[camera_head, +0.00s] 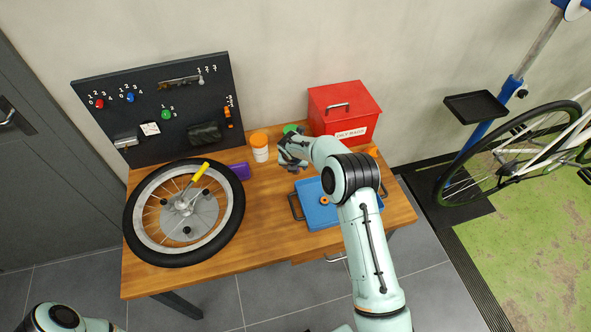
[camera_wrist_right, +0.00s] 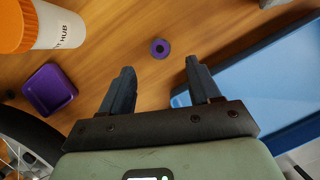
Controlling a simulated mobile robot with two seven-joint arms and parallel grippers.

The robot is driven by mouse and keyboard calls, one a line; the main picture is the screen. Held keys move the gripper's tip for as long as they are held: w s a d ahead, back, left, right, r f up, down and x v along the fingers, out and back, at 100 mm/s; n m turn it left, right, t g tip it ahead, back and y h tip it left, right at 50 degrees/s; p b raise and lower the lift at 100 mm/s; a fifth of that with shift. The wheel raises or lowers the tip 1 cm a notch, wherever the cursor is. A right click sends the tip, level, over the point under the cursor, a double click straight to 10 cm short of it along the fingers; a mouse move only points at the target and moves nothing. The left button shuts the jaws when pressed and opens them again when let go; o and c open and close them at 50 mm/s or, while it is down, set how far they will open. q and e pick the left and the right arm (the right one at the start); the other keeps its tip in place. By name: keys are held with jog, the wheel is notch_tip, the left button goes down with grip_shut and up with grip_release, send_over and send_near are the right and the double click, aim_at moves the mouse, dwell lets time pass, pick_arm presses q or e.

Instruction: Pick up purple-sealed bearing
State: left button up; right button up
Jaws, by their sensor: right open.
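The purple-sealed bearing (camera_wrist_right: 160,48) is a small purple ring with a dark centre, lying flat on the wooden table in the right wrist view. My right gripper (camera_wrist_right: 160,68) is open and empty. Its two dark fingertips are spread on either side of the bearing's line, with the bearing slightly beyond them in the picture. In the head view my right gripper (camera_head: 288,158) is over the back of the table; I cannot make out the bearing there. Of my left arm only a link shows at the bottom left; its gripper is out of view.
A white jar with orange lid (camera_head: 260,147) and a purple dish (camera_head: 240,171) stand left of my right gripper. A blue tray (camera_head: 315,217) lies to the right, holding an orange ring (camera_head: 324,200). A red box (camera_head: 345,110) stands behind; a wheel (camera_head: 135,225) lies left.

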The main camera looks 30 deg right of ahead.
jog(key=shift+p+x, duration=0.4)
jog(key=shift+x, duration=2.55)
jog(key=c, duration=1.1)
